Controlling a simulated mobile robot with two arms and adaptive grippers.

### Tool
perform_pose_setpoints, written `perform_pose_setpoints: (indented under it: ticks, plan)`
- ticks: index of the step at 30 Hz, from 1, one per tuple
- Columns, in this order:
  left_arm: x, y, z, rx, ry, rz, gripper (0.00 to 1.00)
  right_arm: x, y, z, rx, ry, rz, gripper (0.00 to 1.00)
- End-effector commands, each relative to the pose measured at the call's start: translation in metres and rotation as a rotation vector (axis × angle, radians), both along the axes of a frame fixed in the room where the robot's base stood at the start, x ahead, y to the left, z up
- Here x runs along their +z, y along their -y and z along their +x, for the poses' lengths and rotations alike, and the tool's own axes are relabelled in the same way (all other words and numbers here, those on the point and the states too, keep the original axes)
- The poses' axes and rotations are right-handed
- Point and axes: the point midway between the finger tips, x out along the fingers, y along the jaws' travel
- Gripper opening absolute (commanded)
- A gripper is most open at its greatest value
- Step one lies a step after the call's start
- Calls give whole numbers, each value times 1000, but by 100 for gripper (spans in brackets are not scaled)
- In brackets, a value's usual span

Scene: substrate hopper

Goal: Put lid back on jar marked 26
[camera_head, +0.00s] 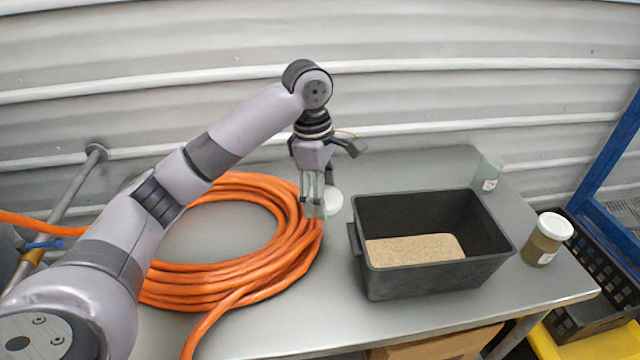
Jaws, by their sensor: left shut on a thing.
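My left gripper (314,208) points down between the orange hose coil and the black bin, shut on a round white lid (333,201). The lid shows at the right side of the fingertips, partly hidden by them. An open-looking clear jar (488,180) with a small white label stands behind the bin's right end. A second jar (544,246), with brown contents, a white lid and a label, stands near the table's right edge. I cannot read the number on either label. My right gripper is not in view.
A black bin (420,281) with tan grain inside stands mid-table. A coiled orange hose (230,268) covers the left. Grey tabletop (410,178) is clear behind the bin. A corrugated wall rises behind; a blue frame (612,150) and black crate (585,262) stand right.

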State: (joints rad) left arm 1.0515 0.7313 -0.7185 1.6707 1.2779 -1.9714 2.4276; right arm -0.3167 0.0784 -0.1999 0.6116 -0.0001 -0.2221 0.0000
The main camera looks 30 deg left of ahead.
Motion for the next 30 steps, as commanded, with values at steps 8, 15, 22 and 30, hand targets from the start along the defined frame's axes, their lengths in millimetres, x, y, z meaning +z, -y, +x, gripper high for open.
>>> perform_pose_setpoints:
  ticks: [8,15,22,30]
  plan:
    - [-15,15,-23,-325,1,8,49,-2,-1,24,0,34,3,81]
    - [-33,33,-57,-738,-1,14,49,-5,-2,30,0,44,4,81]
    - [-58,53,-113,-1336,-4,17,49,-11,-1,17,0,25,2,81]
    - [-71,61,-148,-1694,-7,9,49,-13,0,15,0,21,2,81]
